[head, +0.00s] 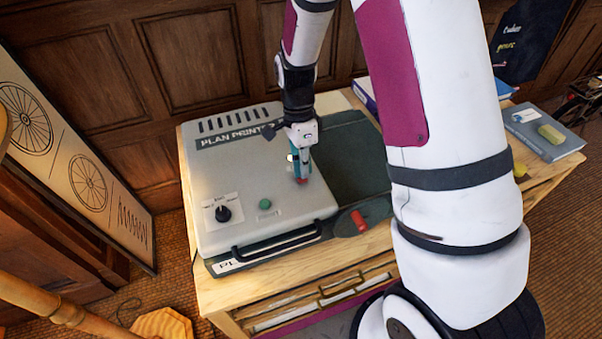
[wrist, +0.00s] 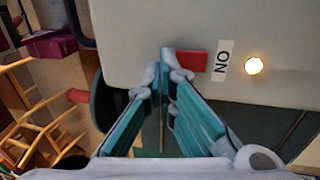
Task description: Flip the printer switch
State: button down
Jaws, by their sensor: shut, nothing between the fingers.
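The plan printer (head: 235,172) is a pale grey box on a wooden plan chest. Its red switch (wrist: 193,61) shows in the wrist view, next to an upside-down ON label (wrist: 223,61) and a round lamp (wrist: 254,66) that glows. In the head view, a bit of red shows right at the fingertips of my gripper (head: 301,180), which points down onto the printer's top near its right edge. In the wrist view my gripper (wrist: 166,62) is shut and empty, its tips right beside the switch's left end. I cannot tell if they touch it.
A black knob (head: 223,213) and a green button (head: 265,204) sit on the printer's front left. A black bar handle (head: 277,243) runs along its front. A red crank grip (head: 358,220) sticks out at the right side. A blue book (head: 547,135) lies further right.

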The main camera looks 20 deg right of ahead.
jog(key=shift+f+b, duration=0.35)
jog(key=shift+f, duration=0.8)
dwell(1.1)
jog(key=shift+r, duration=0.1)
jog(key=shift+r+p, duration=1.3)
jog(key=shift+r, duration=2.15)
jog(key=shift+r, duration=0.1)
notch_tip(320, 180, up, 10)
jog(key=s+n+t, duration=0.2)
jog(key=s+n, duration=0.1)
jog(key=n, duration=0.1)
jog(key=s+r+n+t, duration=0.5)
jog(key=s+r+n, duration=0.9)
jog(key=s, duration=0.4)
jog(key=shift+r+t, duration=0.4)
jog(key=shift+r, duration=0.35)
